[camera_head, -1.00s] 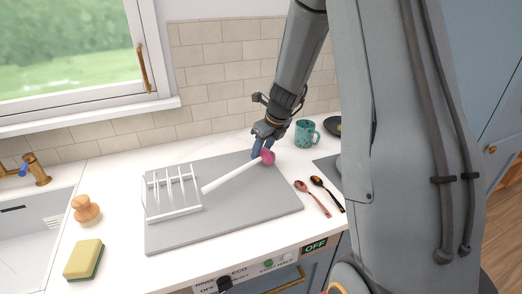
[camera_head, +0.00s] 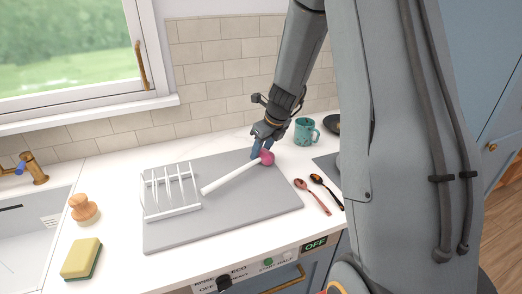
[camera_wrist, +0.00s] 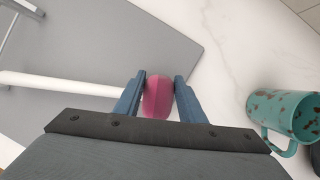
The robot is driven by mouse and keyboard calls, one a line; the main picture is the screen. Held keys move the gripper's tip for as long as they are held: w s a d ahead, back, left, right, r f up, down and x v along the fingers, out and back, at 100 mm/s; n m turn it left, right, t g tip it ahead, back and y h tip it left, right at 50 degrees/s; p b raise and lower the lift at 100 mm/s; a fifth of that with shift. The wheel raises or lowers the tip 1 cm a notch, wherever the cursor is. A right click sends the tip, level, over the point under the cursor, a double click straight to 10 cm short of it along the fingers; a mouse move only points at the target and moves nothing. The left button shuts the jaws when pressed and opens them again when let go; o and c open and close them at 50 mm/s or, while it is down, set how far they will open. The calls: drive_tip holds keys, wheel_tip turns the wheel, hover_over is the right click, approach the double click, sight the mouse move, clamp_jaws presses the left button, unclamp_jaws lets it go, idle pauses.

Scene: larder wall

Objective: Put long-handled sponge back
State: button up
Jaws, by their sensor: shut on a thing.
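The long-handled sponge has a white handle (camera_head: 228,178) and a pink head (camera_head: 267,158). In the head view it slants over the right part of the grey mat, handle end toward the lower left, near the white rack. I cannot tell whether the handle touches the mat. My gripper (camera_head: 260,150) is at its pink end. In the wrist view the pink head (camera_wrist: 157,97) sits between the two blue fingers of my gripper (camera_wrist: 160,85), and the white handle (camera_wrist: 60,84) runs off to the left.
The white rack (camera_head: 172,211) stands on the grey mat (camera_head: 245,208). A teal mug (camera_head: 305,132) stands behind right of my gripper, also in the wrist view (camera_wrist: 290,118). Two spoons (camera_head: 318,194) lie to the right. A brush (camera_head: 83,208) and yellow sponge (camera_head: 81,258) are by the sink.

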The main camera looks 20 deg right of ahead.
drive_tip(key=shift+f, duration=0.2)
drive_tip(key=o, duration=1.2)
drive_tip(key=shift+b+v, duration=0.35)
drive_tip(key=shift+v, duration=3.6)
drive_tip(key=s+a+n, duration=0.2)
drive_tip(key=s+n, duration=0.2)
drive_tip(key=n, duration=0.1)
drive_tip(key=s+a+f+n+g, duration=0.1)
drive_tip(key=s+a+n, duration=0.1)
drive_tip(key=s+n, duration=0.2)
drive_tip(key=s+a+n, duration=0.3)
drive_tip(key=s+n, duration=0.1)
drive_tip(key=n, duration=0.3)
drive_tip(key=shift+f+g+h, duration=0.3)
drive_tip(key=s+a+n, duration=0.1)
drive_tip(key=s+n, duration=0.2)
drive_tip(key=n, duration=0.1)
drive_tip(key=s+a+f+n, duration=0.1)
drive_tip(key=s+n, duration=0.3)
drive_tip(key=n, duration=0.1)
drive_tip(key=s+n+g+h+b, duration=0.1)
drive_tip(key=s+n, duration=0.2)
drive_tip(key=n, duration=0.2)
drive_tip(key=shift+s+a+f, duration=0.15)
drive_tip(key=shift+a+f, duration=0.15)
drive_tip(key=shift+a, duration=0.1)
drive_tip(key=shift+s+n, duration=0.3)
drive_tip(key=shift+n, duration=0.4)
